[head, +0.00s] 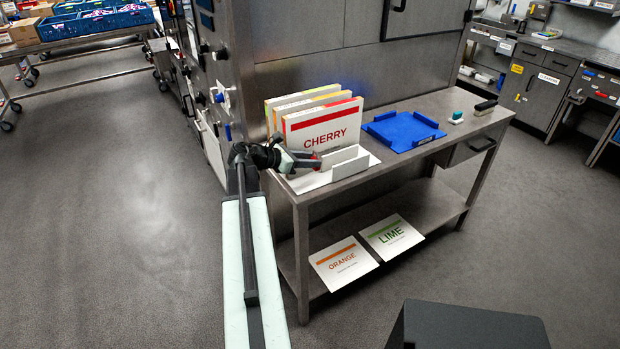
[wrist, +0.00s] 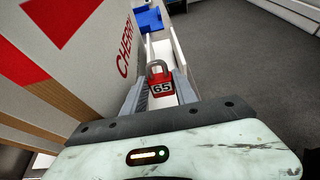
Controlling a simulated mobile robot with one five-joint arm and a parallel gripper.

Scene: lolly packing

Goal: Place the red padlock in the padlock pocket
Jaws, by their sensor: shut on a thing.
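My gripper (head: 309,161) is at the left end of the table, just in front of the CHERRY card. It is shut on the red padlock, which shows in the wrist view (wrist: 161,86) with the number 65 and a grey shackle pointing away from me. In the head view only a bit of red shows at the fingertips. A white holder (head: 312,181) stands at the table's front left, with upright white walls beside the gripper. The wrist view shows a white slot or channel (wrist: 164,50) beyond the padlock. I cannot tell which part is the padlock pocket.
The CHERRY card (head: 324,129) stands upright in front of other cards, close on the gripper's left in the wrist view. A blue tray (head: 403,131) lies to the right. A teal-topped item (head: 457,116) is beyond it. ORANGE (head: 343,263) and LIME (head: 391,236) cards are on the lower shelf.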

